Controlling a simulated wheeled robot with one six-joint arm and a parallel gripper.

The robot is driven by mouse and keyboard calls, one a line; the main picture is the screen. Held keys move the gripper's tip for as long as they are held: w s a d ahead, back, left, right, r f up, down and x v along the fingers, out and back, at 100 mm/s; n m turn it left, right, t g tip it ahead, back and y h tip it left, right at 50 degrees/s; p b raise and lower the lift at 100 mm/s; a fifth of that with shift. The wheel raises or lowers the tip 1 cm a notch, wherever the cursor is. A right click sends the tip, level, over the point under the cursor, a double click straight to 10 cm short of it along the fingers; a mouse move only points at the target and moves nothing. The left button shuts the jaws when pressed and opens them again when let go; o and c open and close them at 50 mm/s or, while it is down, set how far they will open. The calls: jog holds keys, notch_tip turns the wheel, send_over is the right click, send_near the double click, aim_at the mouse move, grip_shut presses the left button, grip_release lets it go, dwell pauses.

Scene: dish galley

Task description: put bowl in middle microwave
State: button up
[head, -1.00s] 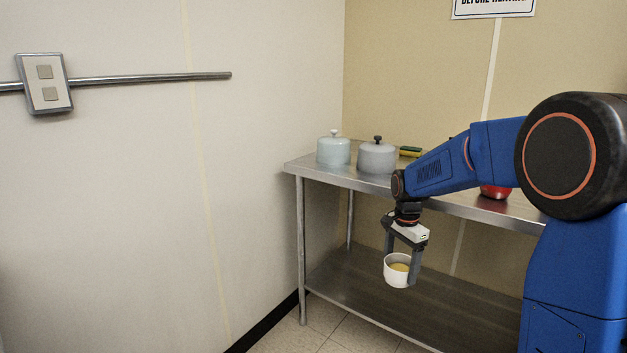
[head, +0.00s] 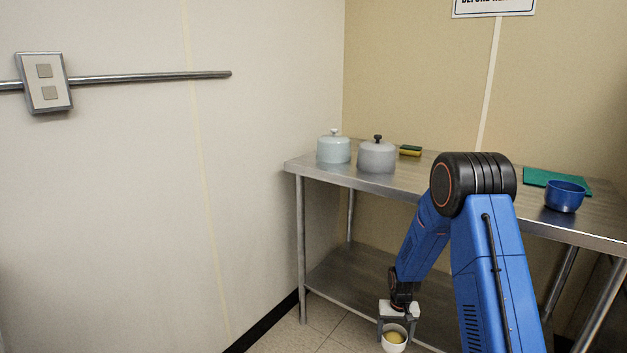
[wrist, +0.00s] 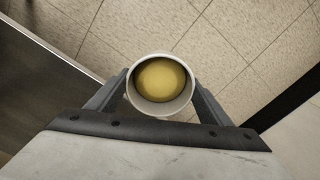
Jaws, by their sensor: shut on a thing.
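A small white bowl (head: 394,346) with something yellow inside is held low in front of the steel table, near the bottom of the head view. My gripper (head: 394,334) is shut on it, with one finger on each side. In the wrist view the bowl (wrist: 161,110) sits upright between the two fingers of my gripper (wrist: 162,95), over floor tiles. Its yellow content (wrist: 161,80) has a smooth round surface. No microwave shows in any view.
A steel table (head: 430,192) with a lower shelf (head: 345,275) stands against the walls. On it are a pale blue pot (head: 333,150), a grey pot (head: 376,157), a sponge (head: 410,151), a green board (head: 540,178) and a blue bowl (head: 565,197). Floor tiles (wrist: 220,40) lie clear below.

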aim_at(395, 336)
jog(key=shift+w+d+f+n, duration=0.15)
jog(key=shift+f+n, duration=0.15)
jog(key=shift+f, duration=0.65)
jog(key=shift+w+d+f+n, duration=0.1)
jog(key=shift+f+n, duration=0.2)
jog(key=shift+f, duration=0.65)
